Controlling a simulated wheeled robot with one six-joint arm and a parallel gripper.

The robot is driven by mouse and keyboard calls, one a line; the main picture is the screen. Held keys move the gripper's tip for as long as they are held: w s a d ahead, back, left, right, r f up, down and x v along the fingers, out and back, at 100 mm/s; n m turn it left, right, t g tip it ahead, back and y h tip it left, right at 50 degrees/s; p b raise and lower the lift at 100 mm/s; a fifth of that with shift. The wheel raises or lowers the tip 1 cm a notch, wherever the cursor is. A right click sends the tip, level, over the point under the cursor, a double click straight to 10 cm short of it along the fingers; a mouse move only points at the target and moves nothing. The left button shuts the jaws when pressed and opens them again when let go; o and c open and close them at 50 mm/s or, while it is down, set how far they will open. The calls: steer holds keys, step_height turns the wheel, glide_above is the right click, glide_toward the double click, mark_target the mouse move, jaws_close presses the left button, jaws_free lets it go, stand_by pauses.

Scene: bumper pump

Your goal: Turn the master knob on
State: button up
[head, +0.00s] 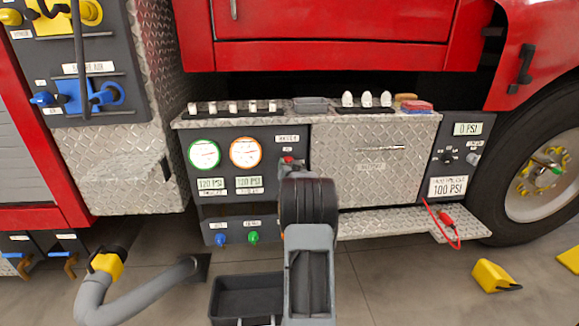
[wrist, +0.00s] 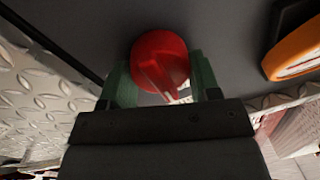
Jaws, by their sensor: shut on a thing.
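The red master knob (head: 288,160) sits on the dark bumper panel, just under a small white label (head: 287,138). The label is too small to read with certainty. In the wrist view the knob (wrist: 158,62) is round with a raised ridge that runs at a slant. My gripper (head: 292,168) is at the panel, and its green fingers (wrist: 160,76) lie on either side of the knob, shut on it. The gripper's body hides the knob's lower edge and any markings below it.
A green-ringed gauge (head: 204,154) and an orange-ringed gauge (head: 245,152) are left of the knob. A diamond-plate door (head: 365,185) is to the right. Blue (head: 220,239) and green (head: 253,237) knobs sit below. A yellow block (head: 494,276) lies on the floor.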

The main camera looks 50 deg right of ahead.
steer(key=m, duration=0.4)
steer(key=shift+d+f, duration=0.1)
steer(key=m, duration=0.4)
steer(key=shift+s+f+m+h, duration=0.1)
steer(key=shift+f+m+h, duration=0.05)
steer(key=shift+m+h, duration=0.2)
steer(key=m, duration=0.5)
steer(key=shift+f, duration=0.1)
steer(key=shift+f+m+h+b, duration=0.1)
steer(key=shift+m+h+b, duration=0.35)
steer(key=shift+m, duration=1.8)
steer(key=o, duration=0.9)
steer(key=p+v, duration=0.2)
steer(key=v, duration=1.1)
steer(key=shift+s+a, duration=0.25)
steer(key=shift+a, duration=0.1)
